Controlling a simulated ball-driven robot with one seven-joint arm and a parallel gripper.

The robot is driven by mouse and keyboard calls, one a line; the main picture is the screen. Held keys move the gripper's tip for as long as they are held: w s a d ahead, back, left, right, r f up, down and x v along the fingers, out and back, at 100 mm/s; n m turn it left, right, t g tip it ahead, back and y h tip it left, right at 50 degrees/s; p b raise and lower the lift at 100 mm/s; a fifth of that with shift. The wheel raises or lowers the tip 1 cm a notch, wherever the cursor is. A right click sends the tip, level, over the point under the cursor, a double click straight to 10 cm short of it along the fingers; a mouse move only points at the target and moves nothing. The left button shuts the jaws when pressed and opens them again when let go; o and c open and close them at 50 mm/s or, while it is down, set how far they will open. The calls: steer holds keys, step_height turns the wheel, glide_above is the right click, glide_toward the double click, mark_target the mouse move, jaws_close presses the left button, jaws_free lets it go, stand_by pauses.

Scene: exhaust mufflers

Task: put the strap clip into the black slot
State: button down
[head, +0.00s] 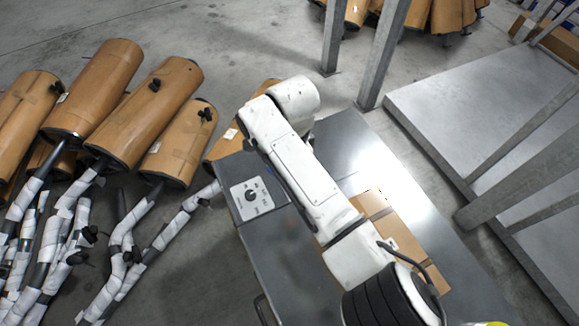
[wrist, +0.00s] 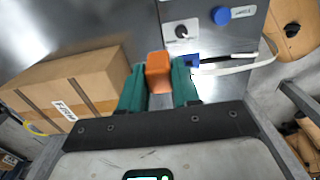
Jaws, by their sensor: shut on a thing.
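In the wrist view, my gripper (wrist: 160,80) is shut on an orange blocky piece (wrist: 158,70), apparently the strap clip. It sits between the two green fingers and sticks out past their tips. The held piece is above the grey metal table (wrist: 85,22). A small blue part (wrist: 192,60) and a white strap or cable (wrist: 235,67) show just beyond the right finger. No black slot can be made out clearly in either view. In the head view, my arm hides the gripper and the piece.
A cardboard box (wrist: 65,85) lies close left of the gripper; the box also shows in the head view (head: 400,238). A panel with a black knob (wrist: 181,31) and a blue knob (wrist: 220,15) is ahead.

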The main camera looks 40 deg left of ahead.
steer(key=shift+d+r+p, duration=0.15)
steer(key=shift+d+p, duration=0.2)
steer(key=shift+d, duration=0.1)
steer(key=s+d+p, duration=0.1)
steer(key=d, duration=0.7)
steer(key=s+d+p, duration=0.1)
steer(key=d+p, duration=0.1)
steer(key=d, duration=0.6)
steer(key=s+d+p, duration=0.1)
steer(key=d+p, duration=0.1)
steer(key=d, duration=0.6)
steer(key=shift+s+d, duration=0.15)
steer(key=shift+s, duration=0.1)
steer(key=s+d+b, duration=0.3)
steer(key=d+b, duration=0.5)
steer(key=d, duration=1.2)
steer(key=s+d+f+b, duration=0.2)
steer(key=d+f+b, duration=0.4)
steer(key=f+b, duration=0.3)
steer(key=shift+s+d+f+b, duration=0.3)
steer(key=shift+s+d+f, duration=0.1)
steer(key=shift+f, duration=1.25)
steer(key=shift+f, duration=0.15)
steer(key=shift+f+b, duration=1.55)
steer(key=shift+f, duration=0.7)
